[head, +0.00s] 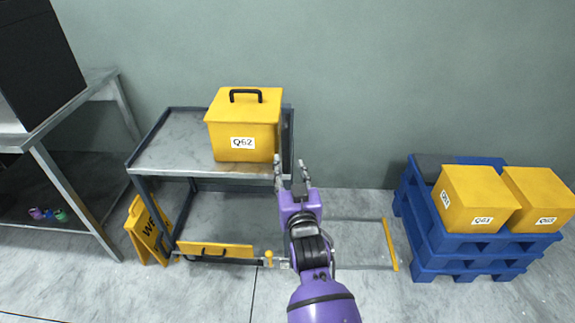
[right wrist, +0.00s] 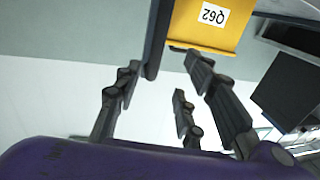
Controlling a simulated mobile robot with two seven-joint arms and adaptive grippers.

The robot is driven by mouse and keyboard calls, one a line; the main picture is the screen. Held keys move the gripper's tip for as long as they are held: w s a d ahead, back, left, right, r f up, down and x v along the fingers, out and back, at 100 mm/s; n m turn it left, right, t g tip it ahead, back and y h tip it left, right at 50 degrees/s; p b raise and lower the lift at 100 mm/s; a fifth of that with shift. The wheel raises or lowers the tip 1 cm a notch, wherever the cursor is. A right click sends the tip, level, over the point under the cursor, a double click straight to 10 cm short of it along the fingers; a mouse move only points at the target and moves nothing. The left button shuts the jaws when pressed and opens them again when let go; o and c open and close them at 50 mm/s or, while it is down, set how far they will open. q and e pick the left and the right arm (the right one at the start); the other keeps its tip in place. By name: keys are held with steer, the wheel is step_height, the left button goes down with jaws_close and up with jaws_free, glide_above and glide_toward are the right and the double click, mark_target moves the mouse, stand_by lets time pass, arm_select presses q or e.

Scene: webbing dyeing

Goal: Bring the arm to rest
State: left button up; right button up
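My right arm (head: 318,297) reaches up the middle of the head view, purple with dark joints. Its gripper (head: 291,165) points away from me beside the right edge of the grey cart. The fingers are spread and nothing is between them. In the right wrist view the gripper (right wrist: 163,72) also shows its fingers wide apart and empty. A yellow box marked Q62 (head: 222,118) with a black handle stands on the cart top, left of the gripper and apart from it in the head view. The box also shows upside down in the right wrist view (right wrist: 190,22). My left gripper is not in view.
The grey cart (head: 168,153) stands against the wall. A yellow warning sign (head: 146,230) leans at its left. A metal table (head: 70,105) is far left. Blue pallets (head: 430,245) with two yellow boxes (head: 472,196) are at right. Floor between cart and pallets is mostly clear.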

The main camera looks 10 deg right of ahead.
steer(key=shift+f, duration=0.1)
